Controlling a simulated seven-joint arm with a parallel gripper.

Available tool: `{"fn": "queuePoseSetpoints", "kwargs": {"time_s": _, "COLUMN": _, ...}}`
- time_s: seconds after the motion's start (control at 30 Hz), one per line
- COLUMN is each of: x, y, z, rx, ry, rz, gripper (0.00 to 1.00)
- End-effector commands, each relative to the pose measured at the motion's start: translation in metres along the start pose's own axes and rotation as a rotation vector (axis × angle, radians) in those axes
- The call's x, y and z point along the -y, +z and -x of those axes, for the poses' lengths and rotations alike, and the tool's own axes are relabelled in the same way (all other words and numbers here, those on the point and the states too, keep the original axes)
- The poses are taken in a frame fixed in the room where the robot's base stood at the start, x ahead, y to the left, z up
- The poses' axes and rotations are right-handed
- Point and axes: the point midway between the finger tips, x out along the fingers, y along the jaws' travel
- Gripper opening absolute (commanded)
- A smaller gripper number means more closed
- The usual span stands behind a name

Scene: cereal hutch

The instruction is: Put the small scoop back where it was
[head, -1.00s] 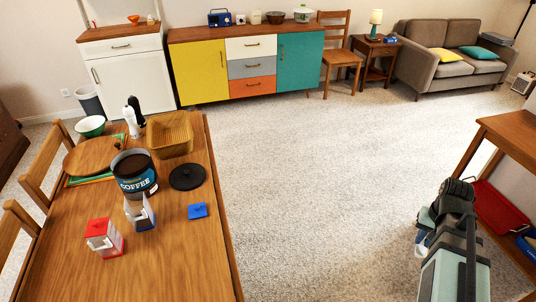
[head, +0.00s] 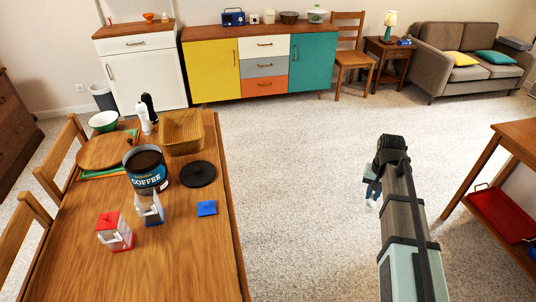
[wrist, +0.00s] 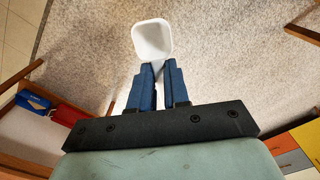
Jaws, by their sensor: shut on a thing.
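The small scoop, white with a square bowl, shows in the wrist view (wrist: 152,40), held out beyond my fingertips. My gripper (wrist: 158,70) is shut on its handle. In the head view my gripper (head: 371,196) is over the open carpet, right of the dining table, with a small pale bit of the scoop below it. On the table (head: 185,265) stand an open coffee can (head: 147,177), an open blue-and-white box (head: 151,209) and a red-topped white box (head: 114,232). A black round lid (head: 198,174) and a blue square lid (head: 207,208) lie beside them.
A side table with a red tray (head: 503,213) is at right. Carpet between is clear.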

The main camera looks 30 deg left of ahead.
Motion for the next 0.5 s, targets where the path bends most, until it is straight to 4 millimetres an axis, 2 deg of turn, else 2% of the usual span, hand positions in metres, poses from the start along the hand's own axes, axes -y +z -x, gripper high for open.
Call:
{"fn": "queuePoseSetpoints", "kwargs": {"time_s": 0.03, "x": 0.021, "y": -0.012, "z": 0.003, "rx": -0.001, "ry": 0.0, "rz": 0.016, "gripper": 0.0}}
{"fn": "queuePoseSetpoints", "kwargs": {"time_s": 0.2, "x": 0.084, "y": -0.031, "z": 0.012, "rx": -0.001, "ry": 0.0, "rz": 0.055, "gripper": 0.0}}
{"fn": "queuePoseSetpoints", "kwargs": {"time_s": 0.5, "x": 0.201, "y": -0.049, "z": 0.029, "rx": 0.0, "ry": 0.0, "rz": 0.121, "gripper": 0.0}}
